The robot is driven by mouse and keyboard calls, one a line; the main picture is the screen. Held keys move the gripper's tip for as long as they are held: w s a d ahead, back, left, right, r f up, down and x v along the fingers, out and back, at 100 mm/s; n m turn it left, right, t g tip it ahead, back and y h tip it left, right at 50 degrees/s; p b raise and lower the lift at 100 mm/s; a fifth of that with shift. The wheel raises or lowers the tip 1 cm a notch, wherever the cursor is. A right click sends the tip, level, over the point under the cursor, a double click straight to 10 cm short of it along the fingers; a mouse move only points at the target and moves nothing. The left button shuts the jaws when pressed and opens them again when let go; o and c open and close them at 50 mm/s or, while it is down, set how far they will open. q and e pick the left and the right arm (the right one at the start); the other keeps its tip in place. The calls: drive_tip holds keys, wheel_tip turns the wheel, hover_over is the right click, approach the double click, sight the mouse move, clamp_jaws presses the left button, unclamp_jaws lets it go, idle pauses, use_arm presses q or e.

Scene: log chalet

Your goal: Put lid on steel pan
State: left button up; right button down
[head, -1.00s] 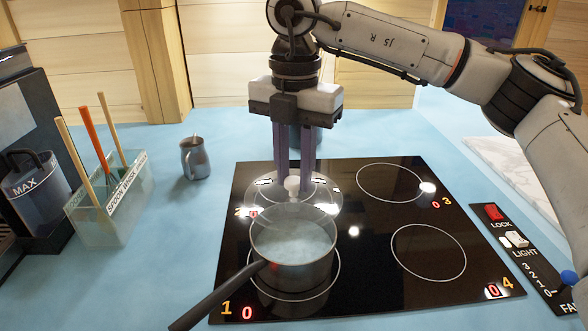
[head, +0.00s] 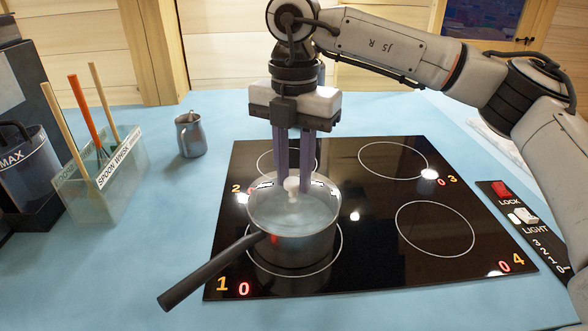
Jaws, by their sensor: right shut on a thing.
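The steel pan (head: 290,247) stands on the front left ring of the black hob, its dark handle (head: 208,272) pointing to the front left. The clear glass lid (head: 318,205) with a pale knob lies over the pan's opening, roughly level. I cannot tell whether its rim is fully seated. My right gripper (head: 293,182) reaches down from above, its purple fingers shut on the lid's knob. My left gripper is not in view.
The black hob (head: 385,215) has free rings at the right and back left. A small steel jug (head: 190,135) and a clear utensil holder (head: 100,185) stand to the left. A control panel with a red LOCK switch (head: 501,190) is at the right.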

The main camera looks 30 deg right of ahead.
drive_tip(key=shift+f+b, duration=0.3)
drive_tip(key=shift+f, duration=0.05)
idle(0.4)
drive_tip(key=c, duration=0.9)
unclamp_jaws()
drive_tip(key=shift+r, duration=0.1)
drive_tip(key=shift+r+p, duration=2.6)
drive_tip(key=shift+r, duration=0.9)
drive_tip(key=shift+f, duration=0.1)
